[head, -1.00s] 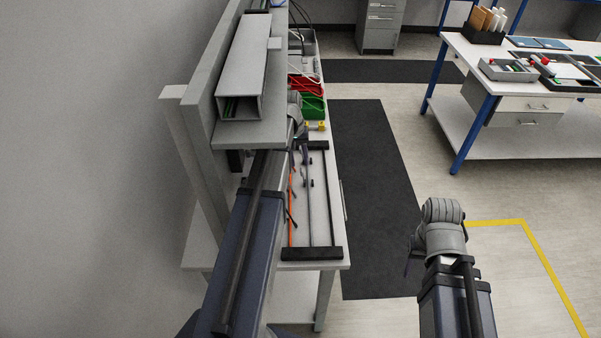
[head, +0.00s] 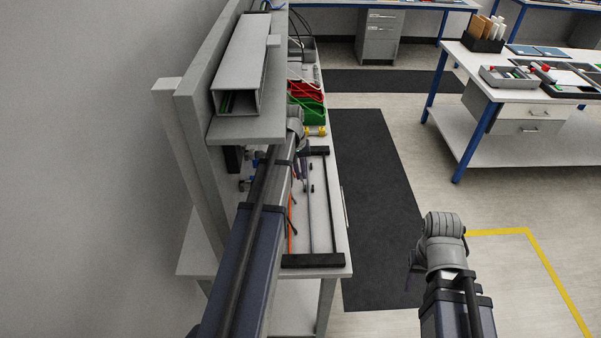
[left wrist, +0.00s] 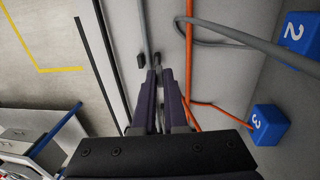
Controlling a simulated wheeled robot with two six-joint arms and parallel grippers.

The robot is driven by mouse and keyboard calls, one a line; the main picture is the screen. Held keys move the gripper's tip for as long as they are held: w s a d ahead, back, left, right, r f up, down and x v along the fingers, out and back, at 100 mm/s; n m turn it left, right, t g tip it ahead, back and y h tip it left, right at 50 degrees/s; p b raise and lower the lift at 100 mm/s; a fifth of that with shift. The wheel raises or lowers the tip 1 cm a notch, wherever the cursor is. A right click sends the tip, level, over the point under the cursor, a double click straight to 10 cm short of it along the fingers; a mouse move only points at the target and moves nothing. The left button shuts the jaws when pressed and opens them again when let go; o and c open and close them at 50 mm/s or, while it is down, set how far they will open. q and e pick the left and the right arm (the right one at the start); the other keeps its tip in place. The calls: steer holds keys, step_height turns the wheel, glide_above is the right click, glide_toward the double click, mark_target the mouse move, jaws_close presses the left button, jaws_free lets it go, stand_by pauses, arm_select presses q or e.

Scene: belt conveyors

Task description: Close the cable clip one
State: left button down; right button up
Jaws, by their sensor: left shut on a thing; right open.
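My left gripper (left wrist: 157,70) reaches down over the cable board, also visible in the head view (head: 303,170). Its dark purple fingers are close together on a small dark piece at the grey cable (left wrist: 146,30), which looks like a cable clip; the fingertips mostly hide it. Which clip it is, and whether it is closed, I cannot tell. Another small black clip (left wrist: 140,60) is just left of the fingertips, and one more (left wrist: 180,24) sits by the orange cable (left wrist: 188,60). My right gripper (head: 413,262) is open and empty, away from the bench over the floor.
Blue blocks marked 2 (left wrist: 296,38) and 3 (left wrist: 267,124) stand right of the fingers. The board has a black end bar (head: 313,261). Green (head: 308,111) and red (head: 306,91) bins stand farther back. A grey shelf (head: 246,127) overhangs my left arm.

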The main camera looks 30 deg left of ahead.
arm_select(q)
steer(key=shift+w+d, duration=0.1)
stand_by(0.6)
steer(key=shift+w+d+g+y, duration=0.2)
steer(key=shift+d+g+y, duration=0.15)
steer(key=shift+g+y, duration=0.25)
steer(key=shift+w+d+f+y, duration=0.1)
steer(key=shift+w+d+y, duration=0.25)
steer(key=shift+y, duration=0.35)
steer(key=shift+w+d+f+g+y+b, duration=0.2)
steer(key=shift+d+g+y+b, duration=0.4)
steer(key=shift+g+y+b, duration=0.2)
steer(key=shift+w+d+g+y+b, duration=0.2)
steer(key=shift+d+g+y+b, duration=0.2)
steer(key=shift+y+b, duration=0.4)
steer(key=c, duration=1)
jaws_free()
steer(key=shift+o, duration=0.2)
